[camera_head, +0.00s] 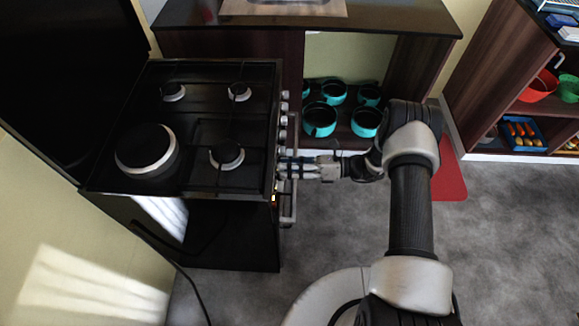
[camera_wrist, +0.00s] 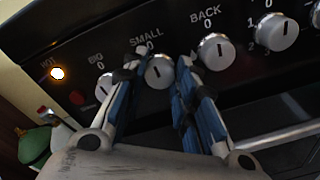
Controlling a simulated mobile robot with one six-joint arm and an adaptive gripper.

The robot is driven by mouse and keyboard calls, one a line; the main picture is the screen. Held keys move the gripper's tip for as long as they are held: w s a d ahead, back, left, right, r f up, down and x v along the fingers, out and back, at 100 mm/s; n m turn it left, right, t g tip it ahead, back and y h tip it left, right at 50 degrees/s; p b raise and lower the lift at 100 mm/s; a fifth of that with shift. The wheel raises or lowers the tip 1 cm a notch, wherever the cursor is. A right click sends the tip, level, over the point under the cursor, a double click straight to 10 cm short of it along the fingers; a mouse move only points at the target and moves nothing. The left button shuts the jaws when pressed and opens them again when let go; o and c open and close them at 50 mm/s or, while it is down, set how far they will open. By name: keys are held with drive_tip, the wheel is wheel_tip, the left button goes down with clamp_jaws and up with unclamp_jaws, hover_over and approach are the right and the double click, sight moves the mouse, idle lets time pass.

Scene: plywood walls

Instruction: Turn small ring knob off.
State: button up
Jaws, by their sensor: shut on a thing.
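The knob labelled SMALL (camera_wrist: 159,73) is a round silver knob on the black front panel of the stove (camera_head: 205,110). In the wrist view, my gripper (camera_wrist: 161,63) has its two blue-padded fingers on either side of this knob, shut on it. A 0 mark stands above the knob; its exact pointer angle is hard to read. In the head view, my gripper (camera_head: 284,168) reaches the stove's front panel from the right, and its fingertips hide the knob.
The BIG knob (camera_wrist: 104,86) is close left and the BACK knob (camera_wrist: 216,51) close right. The HOT light (camera_wrist: 57,73) glows. The oven handle (camera_wrist: 278,137) runs below the panel. Teal pots (camera_head: 320,119) stand on a shelf. Grey floor is clear near my arm.

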drive_tip(key=o, duration=1.1)
drive_tip(key=d, duration=0.8)
drive_tip(key=d+r, duration=0.1)
drive_tip(key=d, duration=0.3)
drive_tip(key=shift+s, duration=0.2)
